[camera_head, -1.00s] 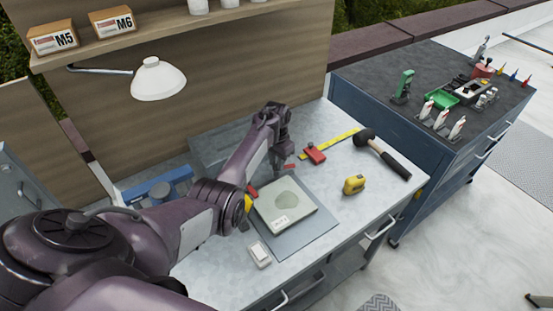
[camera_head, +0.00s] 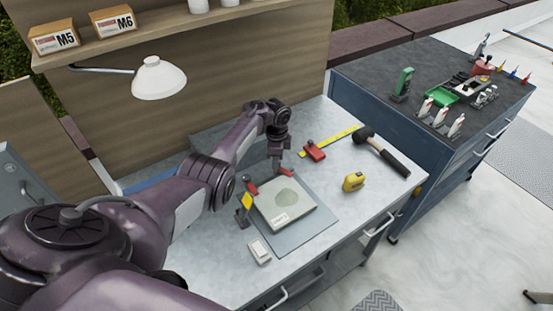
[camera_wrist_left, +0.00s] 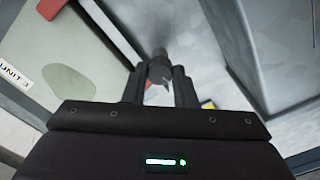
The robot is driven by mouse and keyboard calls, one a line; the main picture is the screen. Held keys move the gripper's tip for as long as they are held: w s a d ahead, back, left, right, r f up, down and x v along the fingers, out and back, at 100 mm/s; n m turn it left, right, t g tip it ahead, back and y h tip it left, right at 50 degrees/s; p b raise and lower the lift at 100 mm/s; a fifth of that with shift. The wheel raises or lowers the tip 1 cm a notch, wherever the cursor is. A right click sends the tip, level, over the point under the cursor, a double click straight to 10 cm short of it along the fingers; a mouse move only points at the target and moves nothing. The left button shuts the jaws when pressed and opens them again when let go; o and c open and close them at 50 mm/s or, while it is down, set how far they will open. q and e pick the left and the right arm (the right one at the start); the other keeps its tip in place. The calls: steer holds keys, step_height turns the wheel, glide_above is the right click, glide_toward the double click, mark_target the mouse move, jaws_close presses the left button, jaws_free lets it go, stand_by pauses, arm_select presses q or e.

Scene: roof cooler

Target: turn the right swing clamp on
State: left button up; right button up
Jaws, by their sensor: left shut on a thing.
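The pale plate (camera_head: 284,207) with a grey-green patch lies on a grey mat on the bench. One red clamp piece (camera_head: 251,187) shows at its left edge. The right swing clamp (camera_head: 287,173), with a red arm, is at its back right edge, partly hidden by my left gripper. My left gripper (camera_head: 276,169) points down there. In the left wrist view my left gripper (camera_wrist_left: 160,88) is shut on a dark upright part (camera_wrist_left: 160,66), apparently of the right swing clamp. The plate (camera_wrist_left: 75,50) is beside it. My right gripper is not in view.
A red block-like tool (camera_head: 314,151), a yellow ruler (camera_head: 342,139), a mallet (camera_head: 385,155) and a yellow tape measure (camera_head: 353,182) lie to the right. A small white box (camera_head: 259,252) is in front. A lamp (camera_head: 158,79) hangs at the back left.

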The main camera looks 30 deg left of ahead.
arm_select(q)
steer(key=shift+m+b, duration=0.3)
steer(key=shift+m, duration=1.3)
steer(key=o, duration=1)
step_height(320, 180, up, 8)
steer(key=shift+f+p, duration=0.1)
steer(key=shift+p, duration=0.55)
